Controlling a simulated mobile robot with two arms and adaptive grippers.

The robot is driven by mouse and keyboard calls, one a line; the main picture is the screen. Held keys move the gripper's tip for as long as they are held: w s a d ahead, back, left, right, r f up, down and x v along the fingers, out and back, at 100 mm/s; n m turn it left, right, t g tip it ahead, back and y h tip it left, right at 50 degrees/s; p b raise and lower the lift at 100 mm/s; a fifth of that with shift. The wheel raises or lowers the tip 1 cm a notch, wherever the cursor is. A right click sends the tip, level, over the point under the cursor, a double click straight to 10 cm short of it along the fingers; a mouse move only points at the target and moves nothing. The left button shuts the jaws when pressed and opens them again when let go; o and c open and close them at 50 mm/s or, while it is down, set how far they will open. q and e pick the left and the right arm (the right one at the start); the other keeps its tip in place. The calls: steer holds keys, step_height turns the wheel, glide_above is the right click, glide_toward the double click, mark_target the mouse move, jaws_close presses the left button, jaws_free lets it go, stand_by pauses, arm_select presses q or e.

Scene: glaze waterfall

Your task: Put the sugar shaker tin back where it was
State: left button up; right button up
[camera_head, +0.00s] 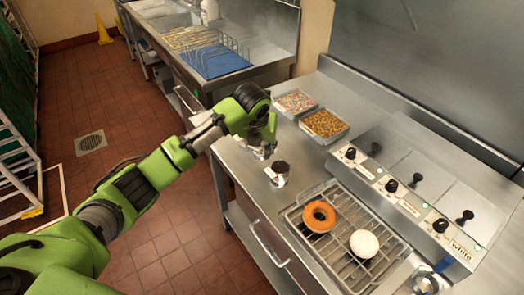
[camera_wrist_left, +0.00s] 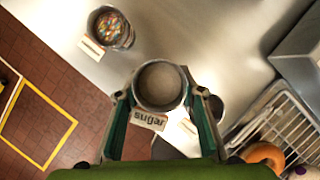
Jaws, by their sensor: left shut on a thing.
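The sugar shaker tin (camera_wrist_left: 160,86) is upright between the fingers of my left gripper (camera_wrist_left: 161,104) in the left wrist view, its "sugar" label facing the palm. The gripper is shut on it. In the head view my left gripper (camera_head: 263,148) is over the steel counter's front part, and it mostly hides the tin. I cannot tell whether the tin touches the counter. A tin with a dark top (camera_head: 280,168) stands just right of the gripper; it partly shows beside the finger in the wrist view (camera_wrist_left: 216,106). My right gripper is not in view.
A tin of coloured sprinkles (camera_wrist_left: 110,28) stands at upper left in the wrist view. A wire rack (camera_head: 348,262) holds an orange-brown ring doughnut (camera_head: 319,217) and a white one (camera_head: 364,243). Two sprinkle trays (camera_head: 325,124) lie behind. A row of lidded wells (camera_head: 410,180) lines the back.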

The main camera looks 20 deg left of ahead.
mark_target(262, 162)
arm_select(q)
steer(key=shift+w+a+f, duration=0.1)
steer(key=shift+w+f, duration=0.65)
steer(key=shift+f, duration=0.15)
step_height(262, 162, down, 3)
steer(key=shift+w+p, duration=0.1)
steer(key=shift+p, duration=0.3)
steer(key=shift+f, duration=0.1)
steer(key=shift+f, duration=0.2)
steer(key=o, duration=1.2)
